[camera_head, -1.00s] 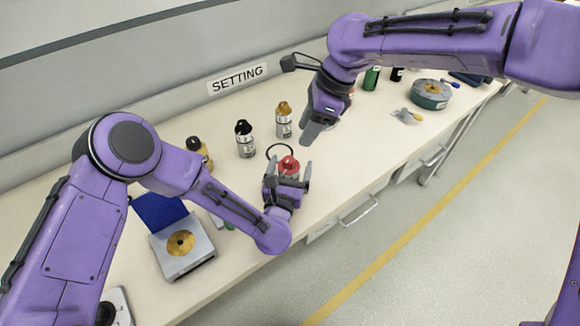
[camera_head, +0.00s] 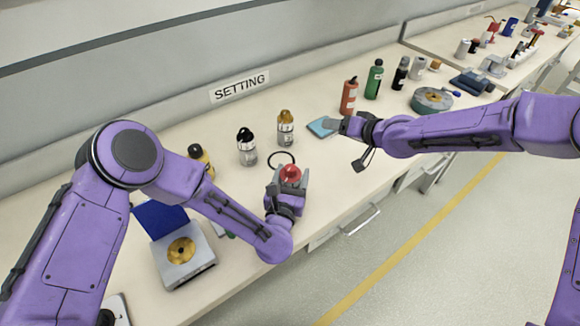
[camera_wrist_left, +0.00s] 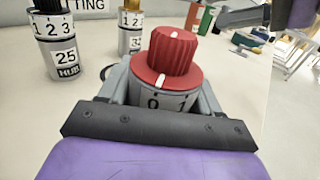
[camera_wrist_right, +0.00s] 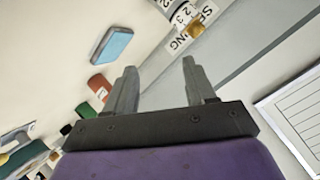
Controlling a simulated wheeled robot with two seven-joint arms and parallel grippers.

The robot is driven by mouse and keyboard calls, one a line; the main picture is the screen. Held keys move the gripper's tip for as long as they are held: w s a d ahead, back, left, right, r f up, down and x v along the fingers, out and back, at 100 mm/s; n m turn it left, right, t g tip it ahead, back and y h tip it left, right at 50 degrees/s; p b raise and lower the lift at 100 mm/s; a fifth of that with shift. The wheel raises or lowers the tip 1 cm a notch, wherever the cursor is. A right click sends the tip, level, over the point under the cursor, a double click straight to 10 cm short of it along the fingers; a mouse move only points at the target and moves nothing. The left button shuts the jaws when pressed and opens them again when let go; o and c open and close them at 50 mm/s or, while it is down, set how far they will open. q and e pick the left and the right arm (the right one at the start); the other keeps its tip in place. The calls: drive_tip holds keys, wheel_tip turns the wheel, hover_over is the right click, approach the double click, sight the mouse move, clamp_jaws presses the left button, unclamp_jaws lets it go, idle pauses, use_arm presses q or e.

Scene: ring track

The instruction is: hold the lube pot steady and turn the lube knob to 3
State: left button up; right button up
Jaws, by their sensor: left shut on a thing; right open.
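The lube pot has a red knob (camera_head: 290,174) on top and stands on the bench. My left gripper (camera_head: 289,190) is shut around its grey body. In the left wrist view, the red knob (camera_wrist_left: 168,62) sits above a pale band (camera_wrist_left: 165,102) reading 0 and 1. The white mark on the knob's lower rim is just above, between 0 and 1, closer to 0. The pot's lower part is hidden behind the gripper. My right gripper (camera_head: 342,126) is open and empty, to the right of the pot and apart from it. Its spread fingers show in the right wrist view (camera_wrist_right: 160,85).
A black-capped pot (camera_head: 246,147) and a gold-capped pot (camera_head: 285,128) stand behind. A blue pad (camera_head: 322,127) lies by my right gripper. Red (camera_head: 349,96) and green (camera_head: 374,80) bottles stand further right. A grey box (camera_head: 185,252) is at the left.

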drive_tip(key=s+a+f+n+g+y, duration=0.1)
drive_tip(key=s+f+n+y, duration=0.1)
drive_tip(key=s+n+y, duration=0.45)
drive_tip(key=n+g+y, duration=0.3)
drive_tip(key=n+g, duration=0.2)
drive_tip(key=n, duration=0.4)
approach(290, 167)
drive_tip(key=x, duration=1)
drive_tip(key=shift+f, duration=0.1)
drive_tip(key=c, duration=0.9)
